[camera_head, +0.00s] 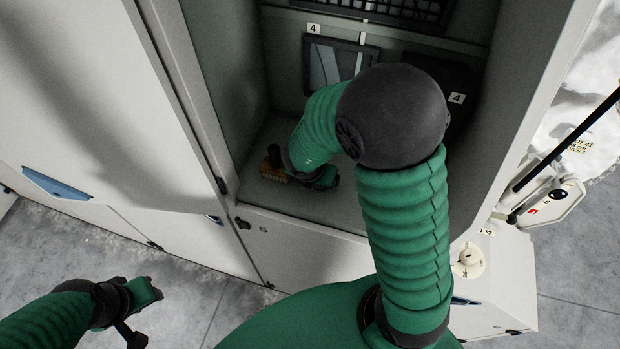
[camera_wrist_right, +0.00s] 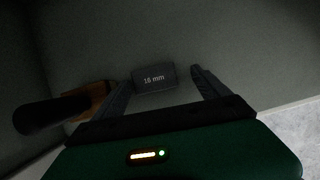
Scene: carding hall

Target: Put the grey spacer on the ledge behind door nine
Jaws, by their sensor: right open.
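The grey spacer (camera_wrist_right: 154,78), a small dark block marked in white "18 mm" or "16 mm", lies on the grey floor of an open cabinet bay. In the right wrist view it sits between the spread fingertips of my right gripper (camera_wrist_right: 164,72), closer to the left finger. The right gripper is open; its fingers do not appear closed on the spacer. In the head view my right gripper (camera_head: 328,180) is low inside the bay, and the spacer cannot be made out. My left gripper (camera_head: 148,293) is outside, above the floor at lower left; its jaws are unclear. I see no number nine.
A brown block with a black handle (camera_head: 274,163), perhaps a brush, lies just left of the right gripper. A dark-framed panel (camera_head: 336,65) is on the bay's back wall, near labels reading 4. A pale door panel (camera_head: 85,90) fills the left. Bay walls flank my right arm.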

